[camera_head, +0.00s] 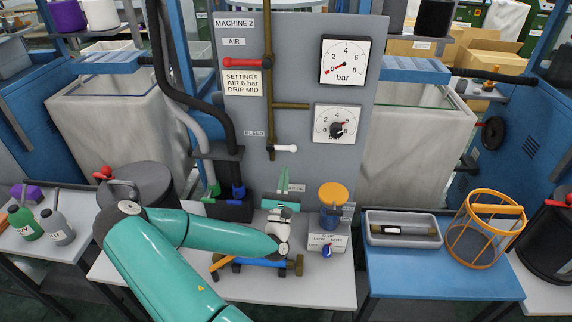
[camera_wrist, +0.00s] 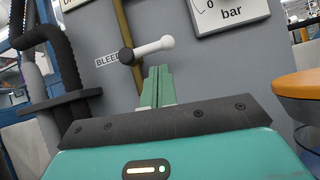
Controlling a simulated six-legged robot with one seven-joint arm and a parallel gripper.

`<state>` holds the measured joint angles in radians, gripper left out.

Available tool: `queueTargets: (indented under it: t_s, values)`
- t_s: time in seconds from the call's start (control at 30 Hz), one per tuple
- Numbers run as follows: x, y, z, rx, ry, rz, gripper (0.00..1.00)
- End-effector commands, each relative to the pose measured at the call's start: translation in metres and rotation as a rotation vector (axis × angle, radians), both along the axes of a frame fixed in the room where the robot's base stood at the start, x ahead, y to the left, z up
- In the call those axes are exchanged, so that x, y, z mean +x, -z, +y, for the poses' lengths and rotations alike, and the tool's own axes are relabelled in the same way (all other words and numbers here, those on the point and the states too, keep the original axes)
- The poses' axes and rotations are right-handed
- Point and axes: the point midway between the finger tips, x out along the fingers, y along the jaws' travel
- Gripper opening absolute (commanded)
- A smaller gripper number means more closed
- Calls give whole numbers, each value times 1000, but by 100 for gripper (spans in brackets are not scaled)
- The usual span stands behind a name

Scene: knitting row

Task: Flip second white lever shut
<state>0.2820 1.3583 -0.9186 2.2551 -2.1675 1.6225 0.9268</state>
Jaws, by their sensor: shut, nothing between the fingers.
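The white lever (camera_head: 286,148) sits on the brass pipe at the "BLEED" label of the Machine 2 panel. It sticks out to the right, roughly level. In the wrist view the white lever (camera_wrist: 154,48) runs from a dark pivot, tilted slightly up to the right. My gripper (camera_head: 284,178) points up below the lever, its green fingers shut and empty. In the wrist view the gripper's fingertips (camera_wrist: 157,72) are just under the lever, with a small gap showing. I see only one white lever.
A red lever (camera_head: 243,63) points left on the pipe above. Two gauges (camera_head: 345,62) are at the panel's right. A jar with an orange cap (camera_head: 333,192) stands right of my gripper. Dark hoses (camera_head: 190,95) hang on the left. A tray (camera_head: 403,229) and orange basket (camera_head: 486,230) are at right.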

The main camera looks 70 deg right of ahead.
Motion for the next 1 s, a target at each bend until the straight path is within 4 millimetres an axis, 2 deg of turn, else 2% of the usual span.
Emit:
queueTargets:
  t_s: [0.2,0.4,0.6,1.0]
  values:
    - [-6,28,41,3,-2,4,0]
    - [-10,45,67,1,-1,2,0]
    - [-11,50,75,1,-2,0,0]
    - [-11,50,74,1,-2,0,0]
